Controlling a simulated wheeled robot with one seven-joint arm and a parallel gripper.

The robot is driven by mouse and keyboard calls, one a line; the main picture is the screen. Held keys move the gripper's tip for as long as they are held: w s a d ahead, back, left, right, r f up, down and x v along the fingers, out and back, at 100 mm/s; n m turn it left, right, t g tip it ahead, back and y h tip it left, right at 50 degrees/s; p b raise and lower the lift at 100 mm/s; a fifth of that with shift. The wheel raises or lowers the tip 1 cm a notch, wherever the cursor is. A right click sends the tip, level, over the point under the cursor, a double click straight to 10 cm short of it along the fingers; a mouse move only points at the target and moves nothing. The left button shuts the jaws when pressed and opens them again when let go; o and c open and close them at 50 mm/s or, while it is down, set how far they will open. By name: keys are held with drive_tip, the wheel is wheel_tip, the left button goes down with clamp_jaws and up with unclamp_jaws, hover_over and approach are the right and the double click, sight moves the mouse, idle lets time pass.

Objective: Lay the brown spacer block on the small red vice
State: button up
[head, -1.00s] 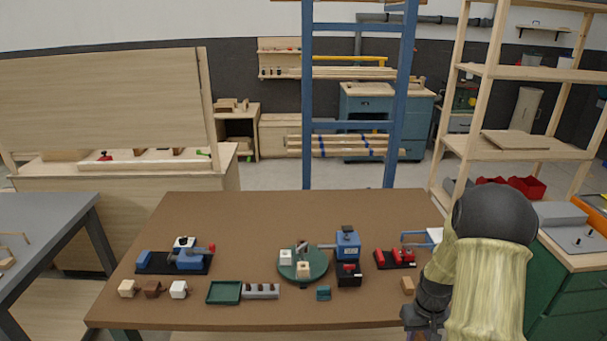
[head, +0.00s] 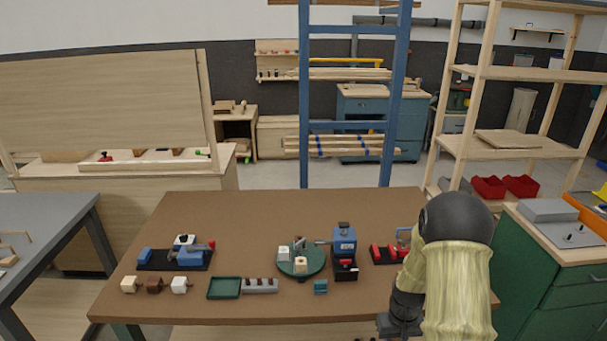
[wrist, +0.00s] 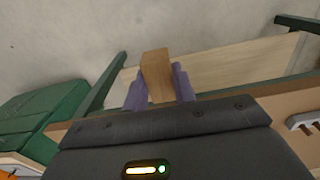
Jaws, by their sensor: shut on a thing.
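My gripper (wrist: 158,92) shows in the wrist view with its purple fingers shut on either side of a brown wooden block (wrist: 156,66), the brown spacer block. In the head view my arm comes down at the table's right front, and the fingertips and held block do not show. The small red vice (head: 379,253) sits on a dark base at the right of the brown table, just left of and beyond my arm. Its right side is close to my arm's outline.
Left of the red vice stand a blue vice (head: 344,238) and a green round plate (head: 313,268). A teal block (head: 320,287), a green tray (head: 224,288) and a grey holder (head: 261,286) line the front. Small cubes and another blue vice (head: 190,257) are at left. The table's back is clear.

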drive_tip(key=a+f, duration=0.6)
drive_tip(key=a, duration=0.2)
drive_tip(key=shift+a+f, duration=0.3)
drive_tip(key=shift+a, duration=0.1)
drive_tip(key=shift+w, duration=0.1)
